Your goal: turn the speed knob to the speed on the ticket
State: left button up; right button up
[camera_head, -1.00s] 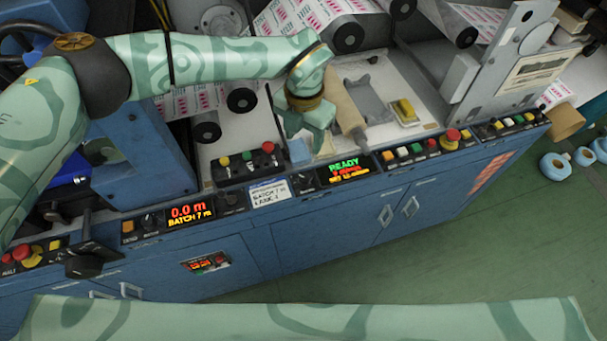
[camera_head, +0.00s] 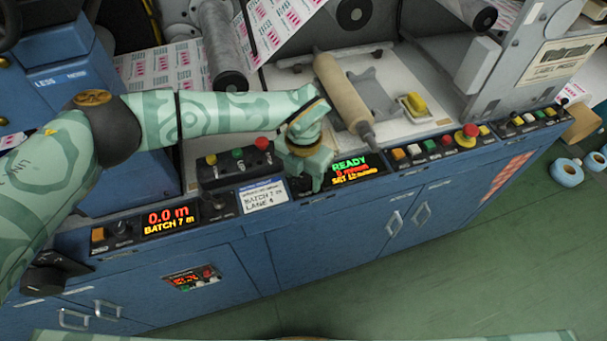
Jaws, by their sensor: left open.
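My left gripper (camera_head: 313,180) points down at the front control panel, between the ticket and the green-lit display. It is open, and its fingers are over the spot where the speed knob sits. The gripper hides the knob, so I cannot tell whether the fingers touch it. The ticket (camera_head: 264,195) is a white card with a blue top on the panel, left of the gripper; it reads BATCH 7 m, LANE 4, with smaller lines too blurred to read. The display (camera_head: 350,169) reads READY, with a red line and a yellow SET line below. My right gripper is out of view.
A display reading 0.0 m (camera_head: 168,219) is at the left, with a dark knob (camera_head: 217,201) beside it. A button box (camera_head: 236,164) stands behind the ticket. A tan roller (camera_head: 342,92) lies close behind the gripper. Several buttons and a red emergency stop (camera_head: 466,136) are to the right.

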pick_arm(q)
jog(key=c, duration=1)
jog(key=shift+m, duration=0.3)
jog(key=m, duration=0.4)
jog(key=shift+m, duration=0.3)
jog(key=m+b, duration=0.1)
jog(key=m, duration=0.2)
jog(key=shift+m, duration=1.7)
